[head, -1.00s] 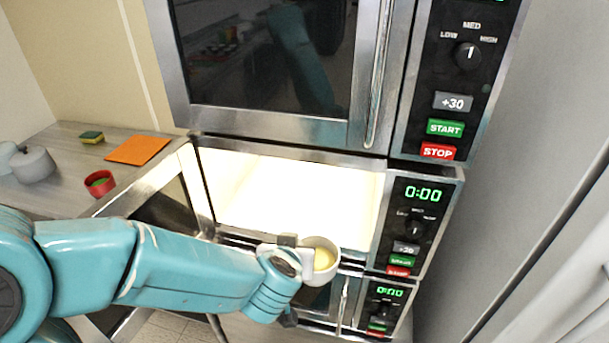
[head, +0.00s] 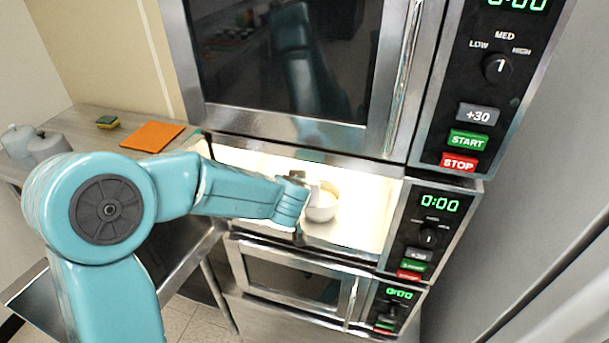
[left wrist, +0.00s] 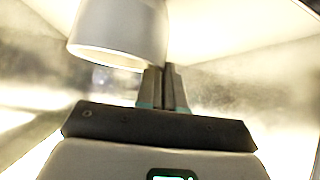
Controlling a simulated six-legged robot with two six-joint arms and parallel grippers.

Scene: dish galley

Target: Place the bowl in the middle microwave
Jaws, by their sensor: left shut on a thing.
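The white bowl (head: 321,207), with something yellowish inside, is held by my left gripper (head: 308,188) at the mouth of the middle microwave (head: 365,205). That microwave is open and brightly lit inside. In the left wrist view, the bowl (left wrist: 118,30) shows from close up at the upper left, beside the fingers of my left gripper (left wrist: 165,85), which are shut on its side. I cannot tell whether the bowl touches the microwave floor. My right gripper is in neither view.
The upper microwave (head: 285,60) is shut above. The lower microwave (head: 290,278) is shut below. The counter at left holds an orange cloth (head: 152,136), a sponge (head: 108,122) and grey jars (head: 48,147). My arm partly hides the open door.

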